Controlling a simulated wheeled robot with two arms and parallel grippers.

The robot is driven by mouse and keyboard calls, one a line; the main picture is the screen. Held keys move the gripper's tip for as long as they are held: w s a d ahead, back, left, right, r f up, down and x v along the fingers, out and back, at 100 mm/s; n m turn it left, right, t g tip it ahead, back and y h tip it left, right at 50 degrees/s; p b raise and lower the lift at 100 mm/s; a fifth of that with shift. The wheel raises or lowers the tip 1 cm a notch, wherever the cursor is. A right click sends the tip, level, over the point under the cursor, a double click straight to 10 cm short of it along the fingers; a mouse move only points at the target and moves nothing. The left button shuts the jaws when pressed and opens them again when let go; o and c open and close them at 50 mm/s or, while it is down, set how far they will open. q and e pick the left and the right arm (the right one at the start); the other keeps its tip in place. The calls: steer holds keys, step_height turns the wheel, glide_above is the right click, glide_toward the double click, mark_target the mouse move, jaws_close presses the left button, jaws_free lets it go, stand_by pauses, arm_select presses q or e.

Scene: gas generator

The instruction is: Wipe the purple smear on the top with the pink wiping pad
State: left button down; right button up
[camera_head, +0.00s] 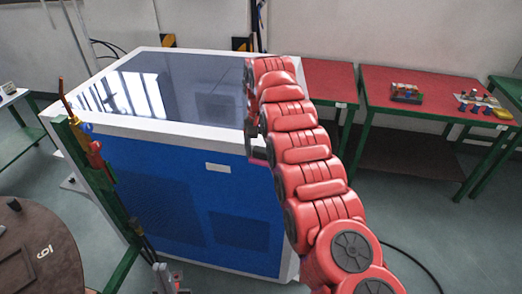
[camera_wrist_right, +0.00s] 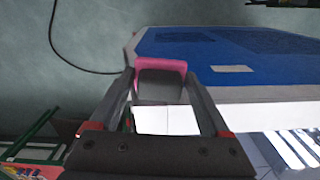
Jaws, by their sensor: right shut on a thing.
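The machine (camera_head: 200,88) has a dark glossy top with a white rim and a blue front. I cannot make out a purple smear on the visible top; part of it is hidden behind my red right arm. My right gripper (camera_head: 254,146) is at the front right edge of the machine. It is shut on the pink wiping pad (camera_head: 259,161). In the right wrist view the pad's pink rim (camera_wrist_right: 160,65) shows between the fingertips, with its middle dark. I cannot tell if the pad touches the machine. My left gripper (camera_head: 168,279) shows small at the bottom edge; its jaws are unclear.
Red-topped tables (camera_head: 425,84) with small objects stand at the right. A round brown table (camera_head: 38,255) is at the lower left, near a green post (camera_head: 122,212). A black cable (camera_head: 415,265) lies on the floor to the right. Window light reflects on the machine top.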

mark_target(262, 159)
steer(key=shift+f, duration=0.25)
steer(key=shift+s+d+f, duration=0.1)
steer(key=shift+s+f, duration=0.15)
steer(key=shift+f, duration=0.1)
steer(key=shift+w, duration=0.15)
steer(key=shift+f, duration=0.85)
steer(key=shift+s+f+b, duration=0.25)
steer(key=shift+f+b, duration=0.05)
steer(key=shift+f, duration=0.55)
steer(key=shift+s+d+f, duration=0.15)
steer(key=shift+f, duration=0.4)
steer(key=shift+s+d+f, duration=0.1)
steer(key=shift+d+f, duration=0.05)
steer(key=shift+f, duration=0.4)
